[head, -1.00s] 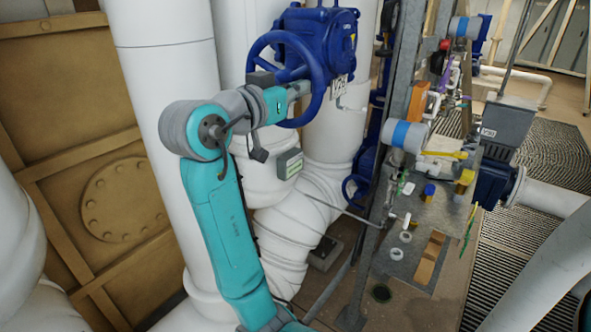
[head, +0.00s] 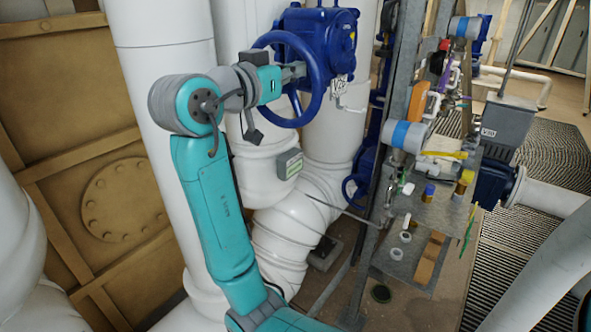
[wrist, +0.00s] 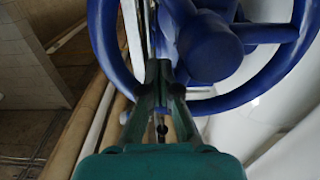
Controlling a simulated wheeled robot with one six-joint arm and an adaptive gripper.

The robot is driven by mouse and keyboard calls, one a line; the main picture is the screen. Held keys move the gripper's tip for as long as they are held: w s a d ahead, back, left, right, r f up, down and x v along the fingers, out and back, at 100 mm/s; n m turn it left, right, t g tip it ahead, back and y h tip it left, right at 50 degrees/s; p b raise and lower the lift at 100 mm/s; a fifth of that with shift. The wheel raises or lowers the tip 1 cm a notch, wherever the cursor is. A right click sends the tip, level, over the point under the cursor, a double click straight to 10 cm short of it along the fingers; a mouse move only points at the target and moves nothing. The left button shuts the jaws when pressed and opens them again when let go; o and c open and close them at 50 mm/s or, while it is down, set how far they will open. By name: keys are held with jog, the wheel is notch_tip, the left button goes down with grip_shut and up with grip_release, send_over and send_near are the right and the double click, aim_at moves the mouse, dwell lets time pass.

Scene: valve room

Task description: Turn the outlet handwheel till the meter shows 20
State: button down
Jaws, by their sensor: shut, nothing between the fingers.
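A large blue handwheel (head: 321,86) stands on a blue valve body on a white pipe, with a small tag beside it. In the wrist view its hub (wrist: 210,47) and rim fill the upper part. My gripper (head: 298,72) is shut and empty, with its fingers reaching into the wheel between rim and hub. In the wrist view my gripper (wrist: 159,55) lies just left of the hub; I cannot tell whether it touches a spoke.
A smaller blue handwheel (head: 355,188) is lower, behind a metal post. A cluttered grey bench (head: 425,215) with rings, bottles and tools stands to the right. White pipes and a brown panelled wall (head: 65,120) are on the left.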

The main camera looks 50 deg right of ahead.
jog(key=shift+w+r, duration=0.6)
jog(key=shift+w, duration=0.05)
jog(key=shift+w+r, duration=0.3)
jog(key=shift+w, duration=0.55)
